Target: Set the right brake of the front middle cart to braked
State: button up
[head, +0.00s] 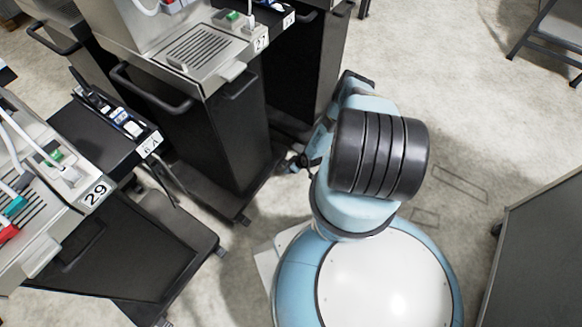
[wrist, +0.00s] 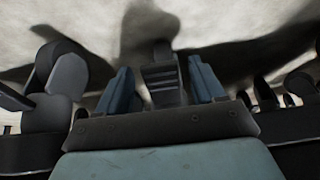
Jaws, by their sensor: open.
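The middle cart (head: 222,140), a dark cabinet under a grey top labelled 27, stands left of my arm in the head view. My gripper (wrist: 161,80) is open in the wrist view, with one blue finger on each side of a grey, ridged, pedal-like piece (wrist: 160,72). This piece appears to be the brake; whether the fingers touch it and its setting cannot be told. In the head view my gripper (head: 296,162) is low by the cart's right lower edge, small and partly hidden by my arm. The brake cannot be made out there.
Dark wheel-like parts (wrist: 68,85) show at the left and right of the wrist view. A cart labelled 29 (head: 65,195) stands at the left, and another dark cart (head: 308,65) stands behind. A grey panel (head: 540,260) is at the right. Open floor (head: 450,110) lies right of my arm.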

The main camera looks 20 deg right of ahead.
jog(key=shift+r, duration=0.1)
jog(key=v, duration=1.3)
jog(key=shift+s+d+r, duration=0.15)
jog(key=shift+s, duration=0.05)
